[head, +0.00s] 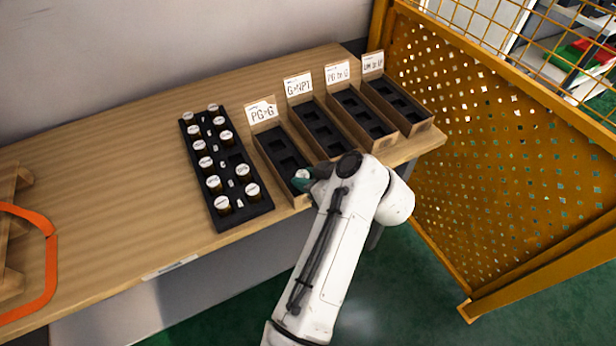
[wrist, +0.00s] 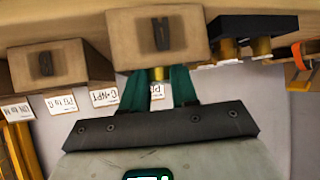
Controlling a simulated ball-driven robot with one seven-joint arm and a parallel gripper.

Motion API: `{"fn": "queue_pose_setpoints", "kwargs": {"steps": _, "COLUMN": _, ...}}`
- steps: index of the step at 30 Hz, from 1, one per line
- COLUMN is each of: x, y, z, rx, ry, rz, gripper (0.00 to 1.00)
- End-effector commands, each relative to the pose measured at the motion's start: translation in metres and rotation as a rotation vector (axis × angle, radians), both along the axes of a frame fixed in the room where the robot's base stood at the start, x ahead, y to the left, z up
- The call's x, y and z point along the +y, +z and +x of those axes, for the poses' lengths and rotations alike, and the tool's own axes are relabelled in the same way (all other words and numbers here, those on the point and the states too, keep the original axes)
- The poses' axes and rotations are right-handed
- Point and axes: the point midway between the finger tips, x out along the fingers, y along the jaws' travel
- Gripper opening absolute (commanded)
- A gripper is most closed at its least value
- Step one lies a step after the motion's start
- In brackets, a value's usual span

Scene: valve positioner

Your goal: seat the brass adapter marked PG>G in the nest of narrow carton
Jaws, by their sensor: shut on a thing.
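My gripper (wrist: 160,88) has green fingers shut on a brass adapter (wrist: 158,74). In the head view the adapter's white cap (head: 302,174) shows beside the green fingers (head: 308,184), at the near end of the leftmost narrow carton (head: 262,152). That carton bears a tag (head: 262,111) reading PG>G and has a black insert with square nests. In the wrist view a carton's end wall (wrist: 185,40) with a dark mark stands just beyond the adapter. I cannot tell whether the adapter is in a nest or above it. Its cap marking is too small to read.
A black rack (head: 260,208) with several white-capped brass adapters stands left of the carton. More tagged cartons (head: 408,124) stand close on the right. A yellow mesh guard (head: 500,150) rises beyond the table's right end. An orange-edged object (head: 50,265) lies at far left.

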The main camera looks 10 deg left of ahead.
Motion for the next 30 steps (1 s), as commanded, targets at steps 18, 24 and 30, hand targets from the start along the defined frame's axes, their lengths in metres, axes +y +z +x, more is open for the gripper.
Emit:
{"fn": "queue_pose_setpoints", "kwargs": {"steps": 18, "x": -0.001, "y": 0.000, "z": -0.001, "rx": 0.001, "ry": 0.000, "rz": -0.001, "gripper": 0.58}}
{"fn": "queue_pose_setpoints", "kwargs": {"steps": 24, "x": -0.014, "y": 0.010, "z": -0.010, "rx": -0.001, "ry": -0.001, "rz": -0.004, "gripper": 0.58}}
{"fn": "queue_pose_setpoints", "kwargs": {"steps": 30, "x": -0.037, "y": 0.030, "z": -0.029, "rx": -0.003, "ry": 0.000, "rz": -0.004, "gripper": 0.58}}
